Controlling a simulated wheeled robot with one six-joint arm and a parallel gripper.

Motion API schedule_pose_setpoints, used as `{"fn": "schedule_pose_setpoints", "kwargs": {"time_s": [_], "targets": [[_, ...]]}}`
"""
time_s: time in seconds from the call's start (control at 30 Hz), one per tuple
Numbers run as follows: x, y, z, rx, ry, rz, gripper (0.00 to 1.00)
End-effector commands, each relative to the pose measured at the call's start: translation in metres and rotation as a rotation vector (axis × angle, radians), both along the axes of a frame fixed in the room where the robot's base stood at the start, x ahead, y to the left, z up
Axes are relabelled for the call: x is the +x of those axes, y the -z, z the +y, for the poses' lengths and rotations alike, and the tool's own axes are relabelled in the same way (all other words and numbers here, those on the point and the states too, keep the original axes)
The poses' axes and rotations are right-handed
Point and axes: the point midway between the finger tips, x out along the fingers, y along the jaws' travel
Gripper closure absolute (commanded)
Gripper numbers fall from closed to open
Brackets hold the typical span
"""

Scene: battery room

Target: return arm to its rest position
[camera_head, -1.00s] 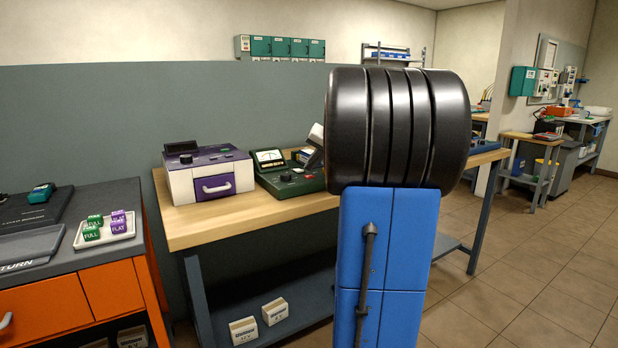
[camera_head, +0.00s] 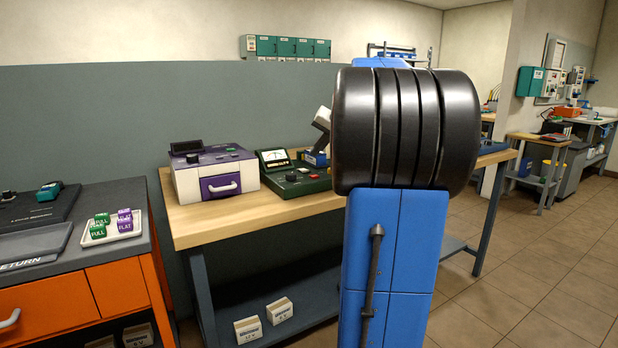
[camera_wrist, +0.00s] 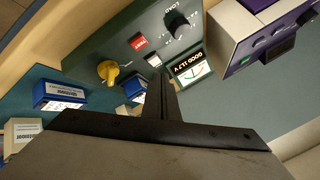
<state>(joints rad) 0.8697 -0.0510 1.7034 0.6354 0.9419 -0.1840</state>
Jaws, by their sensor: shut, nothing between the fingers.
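My arm, with a blue link and a black ribbed joint, stands large in the right half of the head view and hides part of the wooden bench (camera_head: 200,226). My gripper (camera_wrist: 166,75) shows in the wrist view, its dark fingers together with nothing between them. Beyond the fingers, in the wrist view, is the green tester (camera_wrist: 130,50) with a black knob, a red button, a yellow knob and a lit meter. The tester also shows on the bench in the head view (camera_head: 300,184). The gripper's fingers are hidden in the head view behind the arm.
A purple and white device (camera_head: 214,174) stands left of the tester. Blue batteries (camera_wrist: 60,95) sit near the tester. An orange cabinet (camera_head: 60,308) at left bears a white tray (camera_head: 98,239) with green and purple blocks. Tiled floor lies open at right.

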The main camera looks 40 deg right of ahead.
Motion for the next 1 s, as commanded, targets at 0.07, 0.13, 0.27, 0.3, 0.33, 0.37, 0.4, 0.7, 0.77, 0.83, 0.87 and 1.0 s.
{"fn": "schedule_pose_setpoints", "kwargs": {"time_s": [0.07,0.13,0.27,0.3,0.33,0.37,0.4,0.7,0.77,0.83,0.87,1.0], "targets": [[0.000,0.000,0.000,0.000,0.000,0.000,1.00],[0.000,0.000,0.000,0.000,0.000,0.000,1.00],[0.000,0.000,0.000,0.000,0.000,0.000,1.00],[0.000,0.000,0.002,0.000,-0.002,0.001,1.00],[0.000,0.001,0.005,-0.001,-0.006,0.003,1.00],[0.000,0.002,0.010,-0.002,-0.011,0.006,1.00],[0.000,0.004,0.018,-0.005,-0.021,0.013,1.00],[-0.024,0.036,0.156,-0.056,-0.191,0.117,1.00],[-0.034,0.045,0.184,-0.071,-0.229,0.140,1.00],[-0.048,0.057,0.215,-0.089,-0.272,0.167,1.00],[-0.054,0.061,0.228,-0.097,-0.291,0.177,1.00],[-0.087,0.087,0.281,-0.142,-0.379,0.226,1.00]]}}
